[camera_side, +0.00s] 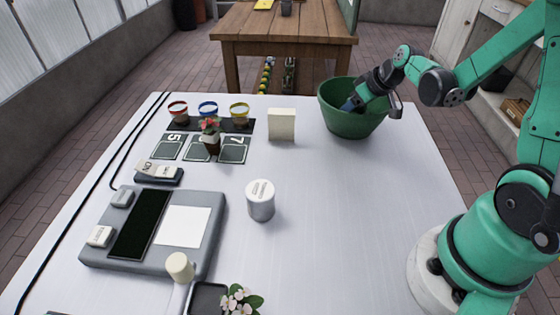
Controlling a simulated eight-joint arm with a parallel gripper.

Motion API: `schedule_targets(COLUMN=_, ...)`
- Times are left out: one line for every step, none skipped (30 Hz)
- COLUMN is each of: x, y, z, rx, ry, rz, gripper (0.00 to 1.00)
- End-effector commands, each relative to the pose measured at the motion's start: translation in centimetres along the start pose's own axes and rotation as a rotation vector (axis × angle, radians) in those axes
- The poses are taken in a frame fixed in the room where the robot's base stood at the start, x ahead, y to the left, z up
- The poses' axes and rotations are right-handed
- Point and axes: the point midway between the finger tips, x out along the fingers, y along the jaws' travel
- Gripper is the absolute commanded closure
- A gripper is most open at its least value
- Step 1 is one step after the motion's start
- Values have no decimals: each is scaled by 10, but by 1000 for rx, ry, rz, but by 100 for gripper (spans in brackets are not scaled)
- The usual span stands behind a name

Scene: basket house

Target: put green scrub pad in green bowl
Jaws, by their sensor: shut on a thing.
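The green bowl (350,123) stands upright at the back right of the white table. My gripper (352,104) reaches down into the bowl from the right, with its fingertips inside the rim. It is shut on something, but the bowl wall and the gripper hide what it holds. The green scrub pad cannot be made out anywhere in view; it may be between the fingers, though I cannot tell.
A cream block (281,124) stands left of the bowl. A white cylinder (260,200) is mid-table. Further left are three coloured-rim cups (208,110), a small potted plant (210,137) and a grey console (155,235). The table's right middle is clear.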

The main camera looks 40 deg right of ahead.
Motion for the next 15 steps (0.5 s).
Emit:
schedule_targets(x=1, y=0, z=1, rx=0, ry=0, rz=0, gripper=100)
schedule_targets(x=2, y=0, z=1, rx=0, ry=0, rz=0, gripper=100)
schedule_targets(x=3, y=0, z=2, rx=0, ry=0, rz=0, gripper=100)
schedule_targets(x=4, y=0, z=2, rx=0, ry=0, rz=0, gripper=100)
schedule_targets(x=4, y=0, z=2, rx=0, ry=0, rz=0, gripper=42)
schedule_targets(x=4, y=0, z=2, rx=0, ry=0, rz=0, gripper=31)
schedule_targets(x=4, y=0, z=2, rx=0, ry=0, rz=0, gripper=22)
schedule_targets(x=4, y=0, z=2, rx=0, ry=0, rz=0, gripper=19)
schedule_targets(x=3, y=0, z=2, rx=0, ry=0, rz=0, gripper=19)
schedule_targets(x=3, y=0, z=2, rx=0, ry=0, rz=0, gripper=19)
schedule_targets(x=3, y=0, z=2, rx=0, ry=0, rz=0, gripper=19)
schedule_targets(x=3, y=0, z=2, rx=0, ry=0, rz=0, gripper=19)
schedule_targets(x=3, y=0, z=2, rx=0, ry=0, rz=0, gripper=19)
schedule_targets(x=3, y=0, z=2, rx=0, ry=0, rz=0, gripper=19)
schedule_targets(x=3, y=0, z=2, rx=0, ry=0, rz=0, gripper=19)
